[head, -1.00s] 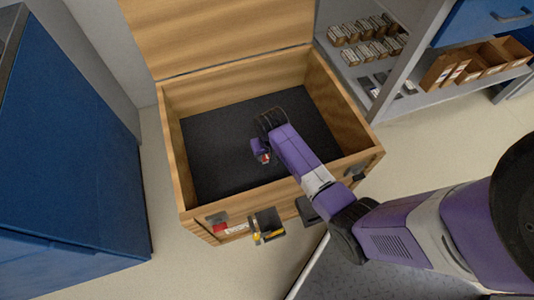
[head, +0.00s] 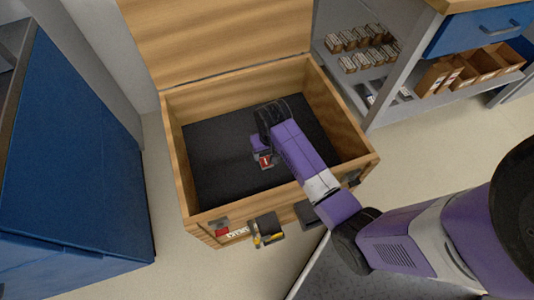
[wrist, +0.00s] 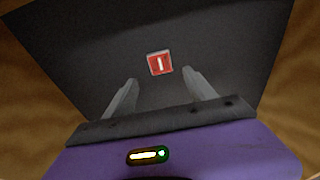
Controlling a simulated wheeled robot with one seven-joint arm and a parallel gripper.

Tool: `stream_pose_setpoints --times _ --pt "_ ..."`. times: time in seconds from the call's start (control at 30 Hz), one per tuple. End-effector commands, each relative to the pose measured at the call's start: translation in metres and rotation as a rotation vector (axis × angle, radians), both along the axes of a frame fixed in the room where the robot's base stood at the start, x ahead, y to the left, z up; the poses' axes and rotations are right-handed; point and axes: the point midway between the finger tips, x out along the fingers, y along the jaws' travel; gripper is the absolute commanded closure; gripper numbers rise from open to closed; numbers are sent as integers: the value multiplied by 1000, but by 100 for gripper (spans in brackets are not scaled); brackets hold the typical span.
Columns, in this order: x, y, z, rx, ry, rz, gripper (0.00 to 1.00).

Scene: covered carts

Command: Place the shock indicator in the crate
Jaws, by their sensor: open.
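The shock indicator is a small red square with a white bar. It is inside the wooden crate (head: 178,150), against the black floor, in the head view (head: 265,161) and in the wrist view (wrist: 160,63). My gripper (wrist: 160,78) is open and reaches down into the crate. Its two pale fingers stand apart on either side of the indicator, which appears just beyond the fingertips with no visible contact. In the head view the purple wrist hides part of the crate floor, and the fingers are hard to make out.
The crate's lid (head: 215,35) stands open at the back. A blue cabinet (head: 75,150) is close on the left. A shelf (head: 395,105) with small boxes stands at the right. Most of the crate's black floor is bare. My arm crosses the front right rim.

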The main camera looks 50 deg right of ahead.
Motion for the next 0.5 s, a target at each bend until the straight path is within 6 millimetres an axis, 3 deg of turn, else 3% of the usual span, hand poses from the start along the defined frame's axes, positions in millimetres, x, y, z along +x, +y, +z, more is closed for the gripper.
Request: stream_pose_setpoints --times 0.03,0.2,0.5 --pt "-1 1 12 -1 -1 0 36" --pt "-4 2 28 1 1 0 36" --pt "-4 3 32 1 1 0 36"
